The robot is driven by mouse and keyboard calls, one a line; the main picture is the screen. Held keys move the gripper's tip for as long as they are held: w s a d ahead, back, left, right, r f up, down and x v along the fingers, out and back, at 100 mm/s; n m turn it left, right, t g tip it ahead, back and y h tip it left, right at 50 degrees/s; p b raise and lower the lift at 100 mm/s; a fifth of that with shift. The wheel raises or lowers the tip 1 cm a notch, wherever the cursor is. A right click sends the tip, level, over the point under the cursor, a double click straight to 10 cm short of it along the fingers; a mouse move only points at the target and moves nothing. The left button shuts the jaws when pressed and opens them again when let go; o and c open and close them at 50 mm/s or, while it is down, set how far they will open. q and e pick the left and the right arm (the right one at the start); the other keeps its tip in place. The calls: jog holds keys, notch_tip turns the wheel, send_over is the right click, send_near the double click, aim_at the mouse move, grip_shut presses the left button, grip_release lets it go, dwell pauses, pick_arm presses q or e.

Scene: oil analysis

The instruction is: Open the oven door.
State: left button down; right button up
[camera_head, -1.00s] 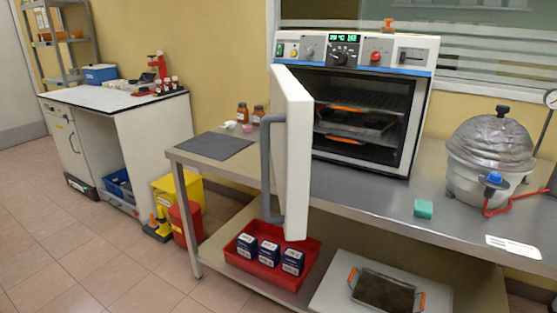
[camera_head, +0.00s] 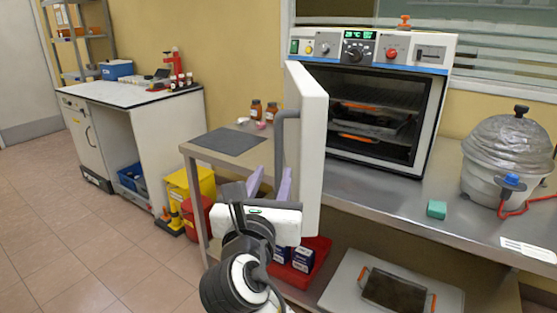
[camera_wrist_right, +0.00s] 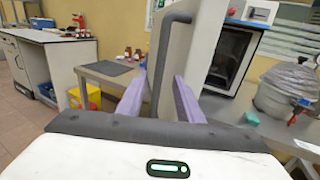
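The oven (camera_head: 385,50) stands on the steel bench, with wire racks visible inside. Its white door (camera_head: 312,130) is swung well out on its left-side hinge, roughly square to the oven front. The grey bar handle (camera_head: 280,135) is on the door's left face; its lower part is hidden behind my gripper. My right gripper (camera_head: 270,184) is open at the lower handle, with purple fingers apart. In the right wrist view the handle (camera_wrist_right: 164,65) runs down between the open fingers (camera_wrist_right: 159,103); contact cannot be told. My left gripper is not in view.
A dark mat (camera_head: 228,141) and brown bottles (camera_head: 271,112) are left of the door. A red tray (camera_head: 318,262) is on the lower shelf.

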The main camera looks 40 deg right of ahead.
aim_at(278, 162)
jog(key=x, duration=0.8)
jog(key=shift+w+d+f, duration=0.1)
jog(key=shift+w+d, duration=0.05)
jog(key=shift+w, duration=0.1)
grip_shut()
